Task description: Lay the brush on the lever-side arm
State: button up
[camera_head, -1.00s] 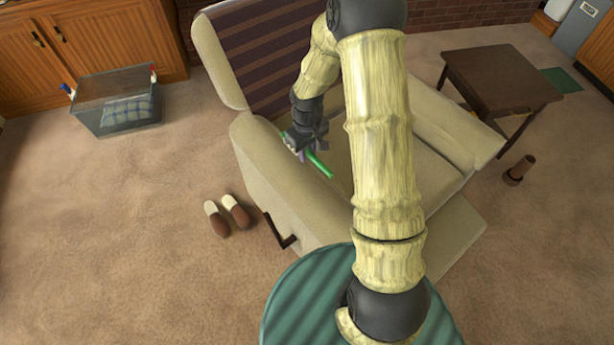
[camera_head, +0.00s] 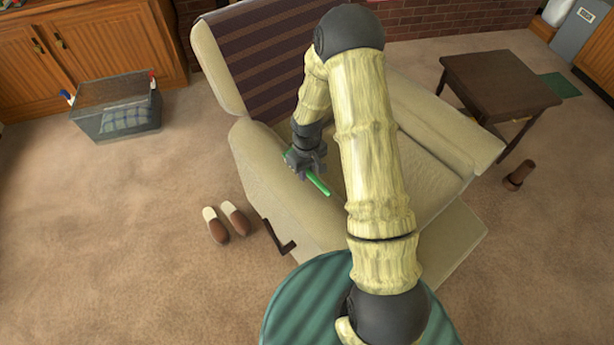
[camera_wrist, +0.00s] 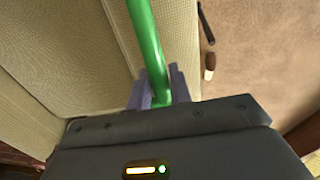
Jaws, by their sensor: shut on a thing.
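The green brush (camera_head: 318,184) is held by its handle in my gripper (camera_head: 302,166), at the inner edge of the recliner's left arm (camera_head: 262,165). The lever (camera_head: 279,238) is a dark handle low on that same side. In the wrist view the green handle (camera_wrist: 148,45) runs between the two purple-grey fingers (camera_wrist: 159,88), which are shut on it. The beige chair arm (camera_wrist: 180,35) lies beneath and to the right of the handle there. The brush's head is hidden. I cannot tell whether the brush touches the arm.
Brown-and-cream slippers (camera_head: 226,223) lie on the carpet left of the recliner. A clear bin (camera_head: 118,108) stands farther left. A dark side table (camera_head: 498,85) stands to the right, with a brown object (camera_head: 518,174) on the floor nearby. A striped green round surface (camera_head: 300,305) is in front.

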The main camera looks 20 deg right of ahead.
aim_at(307, 185)
jog(key=shift+f, duration=1.6)
jog(key=shift+f, duration=0.25)
jog(key=o, duration=0.9)
jog(key=shift+r, duration=0.1)
notch_tip(307, 185, up, 12)
jog(key=shift+r+p, duration=0.2)
jog(key=shift+p, duration=0.25)
